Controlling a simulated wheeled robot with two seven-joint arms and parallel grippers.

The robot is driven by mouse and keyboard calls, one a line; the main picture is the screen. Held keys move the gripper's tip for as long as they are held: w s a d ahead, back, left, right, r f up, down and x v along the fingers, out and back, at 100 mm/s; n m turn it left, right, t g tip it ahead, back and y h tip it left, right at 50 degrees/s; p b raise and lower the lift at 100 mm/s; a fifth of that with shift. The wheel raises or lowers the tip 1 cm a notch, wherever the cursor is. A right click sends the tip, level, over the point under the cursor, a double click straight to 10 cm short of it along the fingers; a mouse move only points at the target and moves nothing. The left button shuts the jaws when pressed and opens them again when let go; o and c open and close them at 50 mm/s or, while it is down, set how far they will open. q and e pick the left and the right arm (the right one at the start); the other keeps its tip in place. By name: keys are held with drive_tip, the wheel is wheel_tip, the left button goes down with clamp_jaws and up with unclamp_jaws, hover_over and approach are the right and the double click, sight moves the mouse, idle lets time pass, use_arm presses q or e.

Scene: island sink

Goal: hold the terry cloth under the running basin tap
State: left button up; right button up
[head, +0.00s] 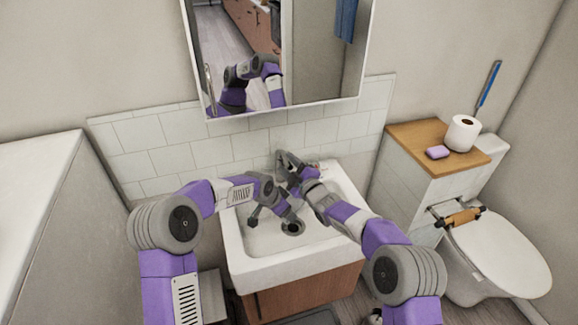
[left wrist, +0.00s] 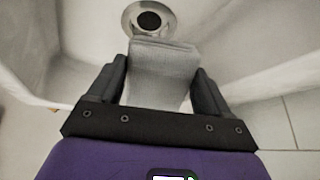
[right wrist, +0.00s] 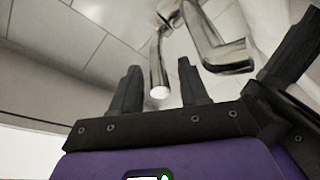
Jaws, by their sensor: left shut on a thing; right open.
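The grey terry cloth (left wrist: 160,85) is folded between the fingers of my left gripper (left wrist: 158,66). Its far edge is close to the drain (left wrist: 149,18) in the left wrist view. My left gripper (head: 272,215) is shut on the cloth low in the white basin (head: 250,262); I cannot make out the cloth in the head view. My right gripper (head: 285,162) is open at the back of the basin. I see no clear water stream.
A tiled splashback (head: 185,127) and mirror (head: 275,60) rise behind the basin. A toilet (head: 495,255) stands at the right, with a paper roll (head: 463,133) and purple soap (head: 437,152) on a wooden top (head: 405,138). Both my arms are close together over the basin.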

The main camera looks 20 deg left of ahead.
clamp_jaws()
idle(0.3)
drive_tip(key=shift+w+a+r+g+h, duration=0.1)
drive_tip(key=shift+w+r+g+h, duration=0.05)
drive_tip(key=shift+r+g+h, duration=0.35)
drive_tip(key=shift+r, duration=0.1)
unclamp_jaws()
drive_tip(key=v, duration=1.2)
idle(0.3)
